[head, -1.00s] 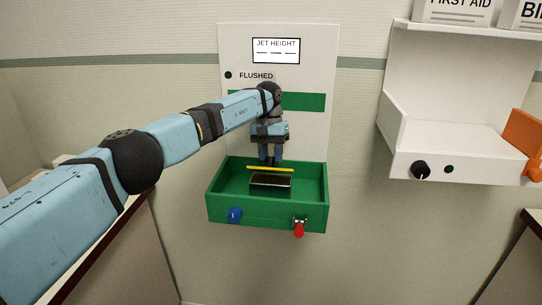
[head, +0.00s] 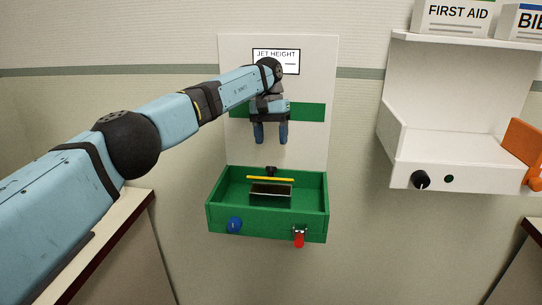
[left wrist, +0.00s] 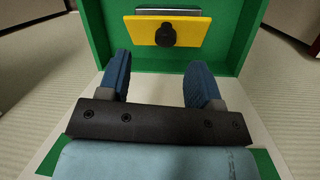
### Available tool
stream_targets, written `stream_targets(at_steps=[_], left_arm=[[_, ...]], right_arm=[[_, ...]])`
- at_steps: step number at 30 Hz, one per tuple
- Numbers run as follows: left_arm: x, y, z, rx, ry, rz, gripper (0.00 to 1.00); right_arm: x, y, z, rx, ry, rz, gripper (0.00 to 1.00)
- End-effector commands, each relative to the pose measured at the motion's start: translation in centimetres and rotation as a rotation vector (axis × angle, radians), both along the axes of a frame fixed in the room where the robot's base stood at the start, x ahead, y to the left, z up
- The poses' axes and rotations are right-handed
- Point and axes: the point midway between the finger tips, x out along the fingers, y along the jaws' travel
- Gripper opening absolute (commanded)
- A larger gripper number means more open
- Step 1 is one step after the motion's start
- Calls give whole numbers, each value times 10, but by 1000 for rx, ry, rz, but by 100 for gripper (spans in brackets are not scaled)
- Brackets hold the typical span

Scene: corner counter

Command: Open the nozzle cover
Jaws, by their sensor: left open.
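A yellow plate (head: 285,179) with a black knob (head: 271,170), likely the nozzle cover, is inside the green basin (head: 224,211). The right gripper is not in view.
A blue knob (head: 235,224) and a red lever (head: 299,239) are on the basin's front. A white back panel (head: 319,70) with a display rises behind my left gripper. A white shelf unit (head: 440,150) is at right; a counter (head: 121,220) is at lower left.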

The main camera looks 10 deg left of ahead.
Motion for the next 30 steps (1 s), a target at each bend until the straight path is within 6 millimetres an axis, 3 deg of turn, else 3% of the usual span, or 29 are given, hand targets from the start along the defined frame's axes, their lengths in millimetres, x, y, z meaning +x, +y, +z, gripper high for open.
stream_targets(at_steps=[1,6,12,18,30], left_arm=[[1,0,16,0,-4,1,59],[0,0,58,0,-2,1,59],[0,-1,97,0,-1,1,59],[0,0,112,-1,0,1,59],[0,0,113,0,0,1,59]], right_arm=[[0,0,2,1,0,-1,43],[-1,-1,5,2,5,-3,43],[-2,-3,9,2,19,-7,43],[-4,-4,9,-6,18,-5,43],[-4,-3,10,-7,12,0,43]])
